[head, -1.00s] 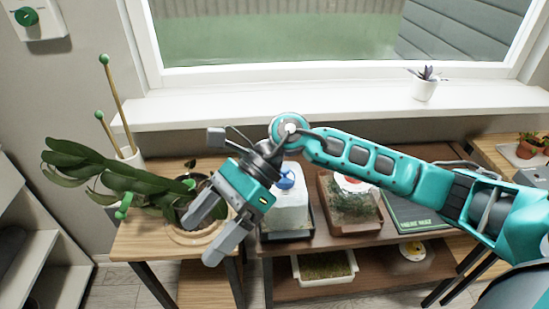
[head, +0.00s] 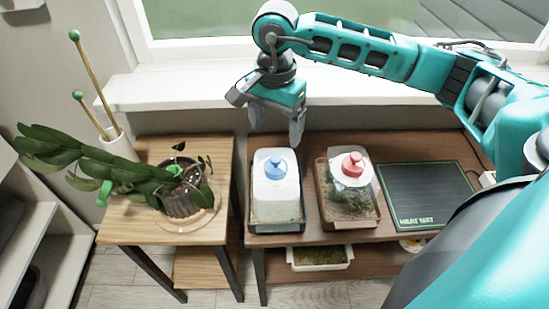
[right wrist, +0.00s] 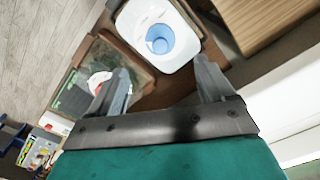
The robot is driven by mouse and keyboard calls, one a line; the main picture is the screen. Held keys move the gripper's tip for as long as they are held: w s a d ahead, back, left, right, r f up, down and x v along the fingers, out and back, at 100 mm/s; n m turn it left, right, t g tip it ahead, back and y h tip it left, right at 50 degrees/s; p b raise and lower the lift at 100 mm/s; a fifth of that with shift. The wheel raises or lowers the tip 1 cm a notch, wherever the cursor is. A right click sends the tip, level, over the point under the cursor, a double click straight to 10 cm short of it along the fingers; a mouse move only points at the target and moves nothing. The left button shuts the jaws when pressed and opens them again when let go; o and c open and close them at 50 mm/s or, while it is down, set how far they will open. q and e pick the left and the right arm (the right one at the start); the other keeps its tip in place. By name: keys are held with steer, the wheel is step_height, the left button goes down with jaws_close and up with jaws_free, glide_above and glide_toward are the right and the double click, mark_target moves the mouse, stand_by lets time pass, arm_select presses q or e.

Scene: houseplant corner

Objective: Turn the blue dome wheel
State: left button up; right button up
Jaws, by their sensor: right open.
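The blue dome wheel (head: 275,166) sits on top of a white, frosted dome (head: 276,200) in a dark tray at the left end of the brown bench. In the right wrist view the blue wheel (right wrist: 159,40) shows beyond the fingertips, roughly between them. My right gripper (head: 276,135) points down just behind and above the dome, open and empty. In the right wrist view its two fingers (right wrist: 162,78) are spread apart, and they do not touch the wheel. My left gripper is not in view.
A clear planted box with a red wheel (head: 352,163) stands just right of the dome. A dark heat mat (head: 428,193) lies farther right. A potted plant (head: 181,196) with long leaves stands on the left table. The window sill (head: 180,92) runs behind.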

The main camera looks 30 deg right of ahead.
mark_target(276, 158)
step_height(276, 158, down, 11)
steer(key=shift+r, duration=0.1)
steer(key=shift+c, duration=0.5)
steer(key=c, duration=1)
steer(key=shift+o, duration=0.2)
